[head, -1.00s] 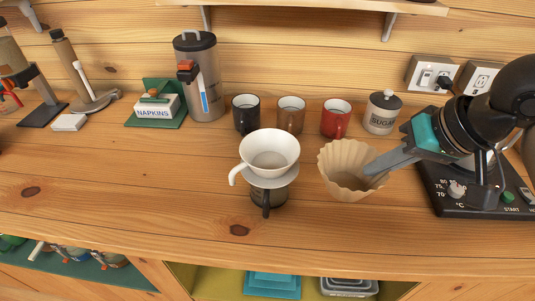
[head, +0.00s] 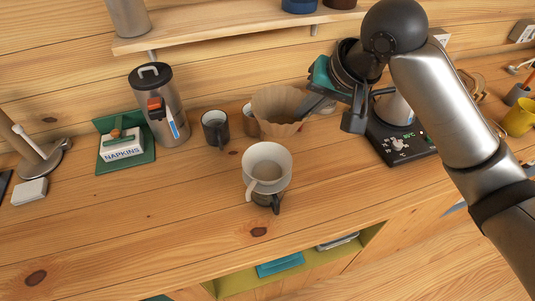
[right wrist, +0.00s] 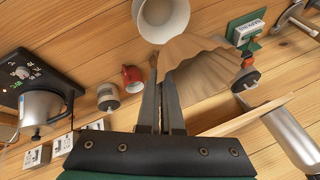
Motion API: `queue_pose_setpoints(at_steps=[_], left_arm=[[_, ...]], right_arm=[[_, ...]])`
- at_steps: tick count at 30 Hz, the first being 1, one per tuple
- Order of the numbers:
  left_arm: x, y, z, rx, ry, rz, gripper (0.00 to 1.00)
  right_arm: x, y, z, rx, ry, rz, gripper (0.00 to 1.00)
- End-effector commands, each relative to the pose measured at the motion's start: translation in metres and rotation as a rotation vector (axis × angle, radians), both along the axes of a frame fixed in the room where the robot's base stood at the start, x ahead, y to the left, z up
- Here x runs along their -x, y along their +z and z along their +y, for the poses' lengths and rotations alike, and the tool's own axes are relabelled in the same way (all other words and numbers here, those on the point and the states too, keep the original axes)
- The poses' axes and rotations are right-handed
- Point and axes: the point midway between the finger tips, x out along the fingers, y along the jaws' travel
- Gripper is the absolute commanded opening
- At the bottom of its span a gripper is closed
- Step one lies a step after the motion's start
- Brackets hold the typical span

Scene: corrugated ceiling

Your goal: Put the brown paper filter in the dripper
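The brown paper filter (head: 279,106) is a fluted, open-topped cone. My right gripper (head: 305,110) is shut on its right side wall and holds it raised, up and right of the dripper in the head view. In the right wrist view, the filter (right wrist: 198,62) spreads to the right of the fingers (right wrist: 160,100). The white dripper (head: 267,164) sits upright on a dark carafe (head: 266,199) and looks empty. The dripper also shows at the top of the right wrist view (right wrist: 161,14). My left gripper is out of view.
The kettle base (head: 398,145) is at right. Napkins (head: 122,146) and a steel canister (head: 160,105) stand left. Counter around the dripper is clear.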

Motion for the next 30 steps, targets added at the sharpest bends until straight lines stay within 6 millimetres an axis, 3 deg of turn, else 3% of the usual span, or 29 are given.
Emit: queue_pose_setpoints(at_steps=[1,3,8,11,14,24,30], left_arm=[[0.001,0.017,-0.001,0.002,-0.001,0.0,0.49],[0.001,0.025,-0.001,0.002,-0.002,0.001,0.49],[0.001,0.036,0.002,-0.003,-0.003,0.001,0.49],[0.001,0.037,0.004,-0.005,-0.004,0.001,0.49],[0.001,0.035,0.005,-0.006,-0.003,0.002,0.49],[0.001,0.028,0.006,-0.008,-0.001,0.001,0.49],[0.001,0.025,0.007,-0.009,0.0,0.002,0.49]], right_arm=[[-0.004,0.016,0.007,0.002,-0.007,-0.003,0.0],[-0.007,0.024,0.014,0.008,-0.017,-0.007,0.0],[-0.012,0.033,0.023,0.018,-0.031,-0.013,0.0],[-0.013,0.028,0.024,0.02,-0.036,-0.013,0.0],[-0.013,0.009,0.024,0.022,-0.037,-0.009,0.0],[-0.012,-0.082,0.023,0.024,-0.037,-0.01,0.0],[-0.013,-0.117,0.024,0.022,-0.035,-0.014,0.0]])
